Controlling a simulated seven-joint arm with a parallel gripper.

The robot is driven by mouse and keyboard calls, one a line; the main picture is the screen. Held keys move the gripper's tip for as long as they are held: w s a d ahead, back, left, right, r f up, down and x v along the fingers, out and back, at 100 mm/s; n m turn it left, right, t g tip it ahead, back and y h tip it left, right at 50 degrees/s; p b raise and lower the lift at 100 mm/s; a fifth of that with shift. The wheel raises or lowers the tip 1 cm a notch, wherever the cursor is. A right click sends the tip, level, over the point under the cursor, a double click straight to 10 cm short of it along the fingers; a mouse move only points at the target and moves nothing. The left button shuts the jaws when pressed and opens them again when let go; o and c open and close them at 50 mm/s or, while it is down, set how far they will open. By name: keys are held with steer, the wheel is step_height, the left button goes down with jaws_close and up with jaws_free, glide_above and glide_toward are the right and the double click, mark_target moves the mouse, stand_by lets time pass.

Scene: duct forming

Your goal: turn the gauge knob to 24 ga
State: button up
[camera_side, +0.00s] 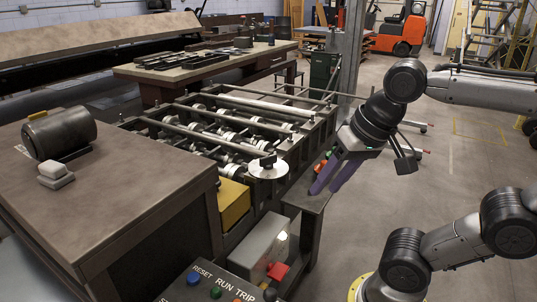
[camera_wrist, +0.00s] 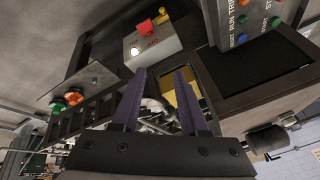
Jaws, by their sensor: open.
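The gauge knob (camera_side: 268,161) is a small black knob on a round white dial plate (camera_side: 268,171), at the near right corner of the roller machine in the side view. The marks on the dial are too small to read, so I cannot tell its setting. My gripper (camera_side: 325,188) has two purple fingers, pointing down and left. It is open and empty, to the right of the dial and apart from it in the picture. In the wrist view my gripper's fingers (camera_wrist: 160,74) are spread, and I cannot make out the knob there.
The roller machine (camera_side: 235,125) has bars and rollers. A grey box (camera_side: 258,245) with a red button stands in front; this box (camera_wrist: 152,45) also shows in the wrist view. A button panel (camera_side: 205,283) is at the front. Floor is open at the right.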

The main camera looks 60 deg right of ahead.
steer(key=w+d+r+m+g, duration=0.2)
steer(key=w+d+r+m, duration=0.3)
steer(key=w+r+m, duration=0.65)
steer(key=m+g, duration=0.3)
steer(key=m, duration=0.3)
glide_above(269, 156)
step_height(269, 156, down, 5)
step_height(269, 156, down, 14)
steer(key=shift+r, duration=0.1)
jaws_close()
